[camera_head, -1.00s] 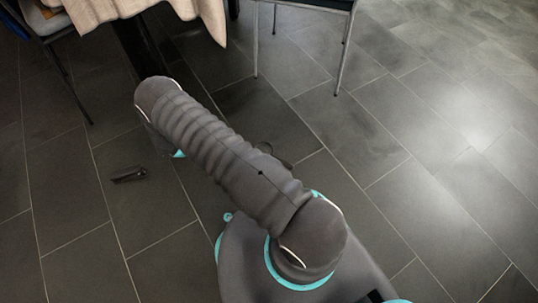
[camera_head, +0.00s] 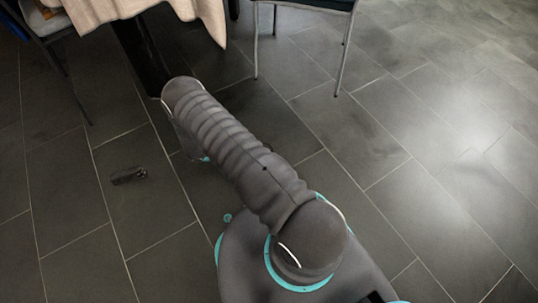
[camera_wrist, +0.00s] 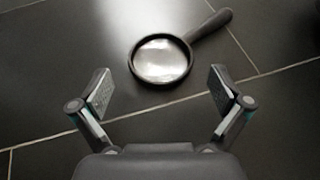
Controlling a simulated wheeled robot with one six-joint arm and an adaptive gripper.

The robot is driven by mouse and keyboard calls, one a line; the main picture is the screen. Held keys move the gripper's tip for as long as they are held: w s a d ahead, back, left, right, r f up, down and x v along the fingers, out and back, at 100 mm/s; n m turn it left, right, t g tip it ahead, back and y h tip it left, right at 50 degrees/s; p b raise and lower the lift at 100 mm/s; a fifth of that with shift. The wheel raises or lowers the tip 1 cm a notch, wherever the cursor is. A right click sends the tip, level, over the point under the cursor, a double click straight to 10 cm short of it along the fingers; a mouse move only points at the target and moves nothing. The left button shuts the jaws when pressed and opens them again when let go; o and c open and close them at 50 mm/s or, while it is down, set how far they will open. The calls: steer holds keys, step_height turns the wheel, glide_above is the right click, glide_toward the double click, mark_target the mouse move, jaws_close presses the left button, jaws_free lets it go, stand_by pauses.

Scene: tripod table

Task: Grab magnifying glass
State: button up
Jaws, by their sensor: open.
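The magnifying glass lies flat on the dark tiled floor in the wrist view. Its round lens with a black rim (camera_wrist: 160,60) is just beyond my fingertips, a little left of the middle between them. Its dark handle (camera_wrist: 210,24) points up and to the right. My gripper (camera_wrist: 160,90) is open and empty, with the two fingers spread wide. In the head view my arm hides the gripper, and I cannot see the magnifying glass there.
A small dark object (camera_head: 129,175) lies on the floor left of my arm in the head view. A table with a pale cloth (camera_head: 190,10) stands at the top, with a chair (camera_head: 305,8) at its right and another at the upper left. The floor at right is clear.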

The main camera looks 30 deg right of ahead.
steer(key=x, duration=0.4)
steer(key=c, duration=1)
steer(key=shift+r, duration=0.1)
